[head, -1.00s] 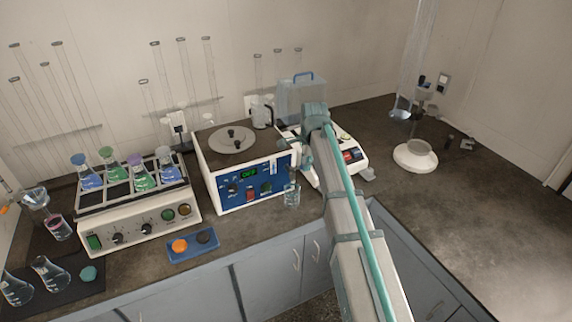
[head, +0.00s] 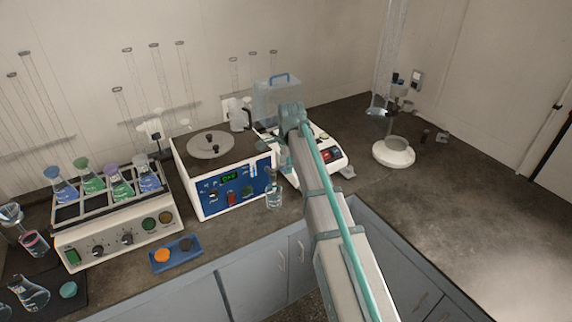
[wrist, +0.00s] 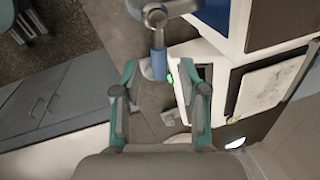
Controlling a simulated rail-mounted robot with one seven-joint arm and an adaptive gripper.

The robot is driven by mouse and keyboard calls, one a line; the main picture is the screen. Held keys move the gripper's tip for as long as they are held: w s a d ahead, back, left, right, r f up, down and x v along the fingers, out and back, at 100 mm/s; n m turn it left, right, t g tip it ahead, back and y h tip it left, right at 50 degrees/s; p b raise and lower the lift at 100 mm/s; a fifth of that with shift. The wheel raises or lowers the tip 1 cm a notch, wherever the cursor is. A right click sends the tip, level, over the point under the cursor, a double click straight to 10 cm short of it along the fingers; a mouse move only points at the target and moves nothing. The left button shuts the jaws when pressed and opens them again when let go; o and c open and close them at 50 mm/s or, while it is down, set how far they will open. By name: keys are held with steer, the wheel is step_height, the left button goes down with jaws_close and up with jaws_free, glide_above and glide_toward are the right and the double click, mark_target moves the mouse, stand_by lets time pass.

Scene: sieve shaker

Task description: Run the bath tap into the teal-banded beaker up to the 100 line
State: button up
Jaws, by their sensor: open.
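The bath is a white box with a blue front panel (head: 236,186) and a lit green display, left of centre in the head view. A clear glass beaker (head: 274,197) stands on the counter at its front right corner. Its band colour and its water level are too small to tell. In the wrist view a grey, rounded fitting (wrist: 155,16) with a stem and blue end (wrist: 160,66), seemingly the bath tap, reaches toward my gripper (wrist: 159,76). My gripper is open, with the blue end showing between its fingertips; contact cannot be told.
A shaker (head: 118,232) with several stoppered flasks stands left of the bath. A blue tray (head: 177,254) lies in front. A white instrument (head: 327,155) stands behind my arm. A white round-based stand (head: 393,153) is farther right. The right counter is largely clear.

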step_height(320, 180, up, 11)
steer(key=s, duration=0.2)
steer(key=shift+d+r, duration=0.2)
steer(key=shift+d, duration=0.1)
steer(key=shift+s, duration=0.1)
stand_by(0.9)
